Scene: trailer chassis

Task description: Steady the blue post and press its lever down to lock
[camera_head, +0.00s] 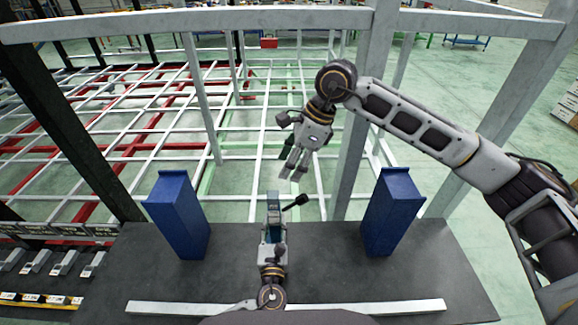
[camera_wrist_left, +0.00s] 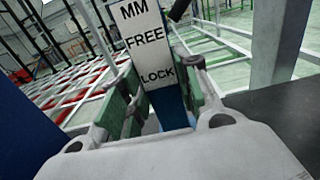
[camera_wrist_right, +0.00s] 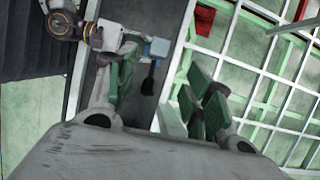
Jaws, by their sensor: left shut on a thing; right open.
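The blue post (camera_wrist_left: 178,107) stands between the green finger pads of my left gripper (camera_wrist_left: 160,112), which is shut on it. Its white label (camera_wrist_left: 150,42) reads "MM FREE LOCK". In the head view the post's top (camera_head: 273,203) shows at the table's middle, just beyond my left gripper (camera_head: 272,235). The black lever (camera_head: 297,201) sticks out to the right from the post, ending in a round knob. It also shows in the right wrist view (camera_wrist_right: 149,78). My right gripper (camera_head: 294,168) is open and empty, above and beyond the lever, not touching it.
Two large blue blocks stand on the dark table (camera_head: 330,270), one at left (camera_head: 180,215) and one at right (camera_head: 391,212). A grey frame upright (camera_head: 360,130) rises behind the table, right of my right gripper. A pale bar (camera_head: 380,307) lies along the near edge.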

